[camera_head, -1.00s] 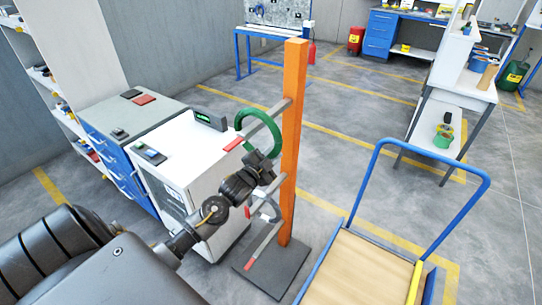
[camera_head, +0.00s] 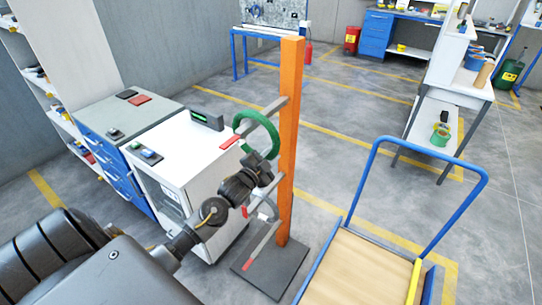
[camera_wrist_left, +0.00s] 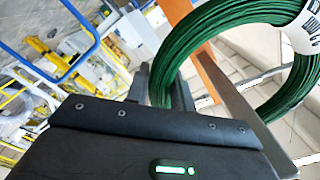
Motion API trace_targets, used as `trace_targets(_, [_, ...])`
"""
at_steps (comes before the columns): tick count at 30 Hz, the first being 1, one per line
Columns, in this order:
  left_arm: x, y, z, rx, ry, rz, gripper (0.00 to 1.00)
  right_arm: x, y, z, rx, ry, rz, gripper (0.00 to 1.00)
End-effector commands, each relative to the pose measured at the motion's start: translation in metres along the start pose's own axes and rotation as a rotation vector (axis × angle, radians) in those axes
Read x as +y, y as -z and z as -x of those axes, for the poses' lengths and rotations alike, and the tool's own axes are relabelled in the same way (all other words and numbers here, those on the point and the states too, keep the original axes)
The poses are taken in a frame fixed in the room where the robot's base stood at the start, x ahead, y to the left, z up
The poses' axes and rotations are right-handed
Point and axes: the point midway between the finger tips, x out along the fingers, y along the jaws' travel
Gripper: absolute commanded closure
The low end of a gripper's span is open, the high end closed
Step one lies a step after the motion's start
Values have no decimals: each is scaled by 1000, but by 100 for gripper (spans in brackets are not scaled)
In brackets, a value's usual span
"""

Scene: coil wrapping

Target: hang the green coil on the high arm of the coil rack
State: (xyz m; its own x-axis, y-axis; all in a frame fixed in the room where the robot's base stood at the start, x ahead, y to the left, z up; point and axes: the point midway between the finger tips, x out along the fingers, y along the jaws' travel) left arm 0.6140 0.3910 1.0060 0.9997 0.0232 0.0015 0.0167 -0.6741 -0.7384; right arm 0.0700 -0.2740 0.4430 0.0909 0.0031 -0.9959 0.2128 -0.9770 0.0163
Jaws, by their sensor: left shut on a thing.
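The green coil (camera_head: 274,131) is an upright ring beside the orange post of the coil rack (camera_head: 289,150). The rack's high arm (camera_head: 268,112), grey with a red tip, crosses the coil in the head view; I cannot tell for sure that it passes through the ring. My left gripper (camera_head: 262,168) is shut on the coil's lower part. In the left wrist view, the coil (camera_wrist_left: 190,40) stands between the fingers (camera_wrist_left: 160,88), with a white label at right. My right gripper is not in view.
Lower rack arms with red tips are below, partly hidden by my left arm. A white cabinet (camera_head: 190,145) stands close left of the rack. A blue-handled cart (camera_head: 365,270) is at right. Open floor lies behind the rack.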

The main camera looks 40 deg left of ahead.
Motion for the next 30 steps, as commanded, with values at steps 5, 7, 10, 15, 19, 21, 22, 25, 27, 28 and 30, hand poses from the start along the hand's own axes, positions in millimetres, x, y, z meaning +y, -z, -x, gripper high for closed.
trace_targets(5, [-2, 1, 0, 3, 3, -1, 62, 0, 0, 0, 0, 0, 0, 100])
trace_targets(7, [-1, 1, 0, 2, 3, -1, 53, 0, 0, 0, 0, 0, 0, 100])
trace_targets(10, [-1, 0, 0, 1, 2, 0, 51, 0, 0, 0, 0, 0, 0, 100])
trace_targets(15, [1, -1, 1, -2, -3, 1, 51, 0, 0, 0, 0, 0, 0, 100])
trace_targets(19, [2, -2, 9, -2, -3, 0, 51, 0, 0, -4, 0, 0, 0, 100])
trace_targets(21, [3, -2, 19, -1, -2, 0, 51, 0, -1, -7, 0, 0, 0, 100])
trace_targets(22, [3, -3, 25, -1, -3, -1, 51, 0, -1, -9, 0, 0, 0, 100])
trace_targets(25, [4, -3, 45, -1, -3, -2, 51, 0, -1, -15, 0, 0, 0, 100])
trace_targets(27, [3, -2, 60, 0, -2, -2, 51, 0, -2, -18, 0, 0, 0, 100])
trace_targets(28, [3, -2, 66, 0, -1, -2, 51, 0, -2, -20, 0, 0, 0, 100])
trace_targets(30, [3, -2, 78, 0, -1, -1, 51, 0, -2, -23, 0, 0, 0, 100])
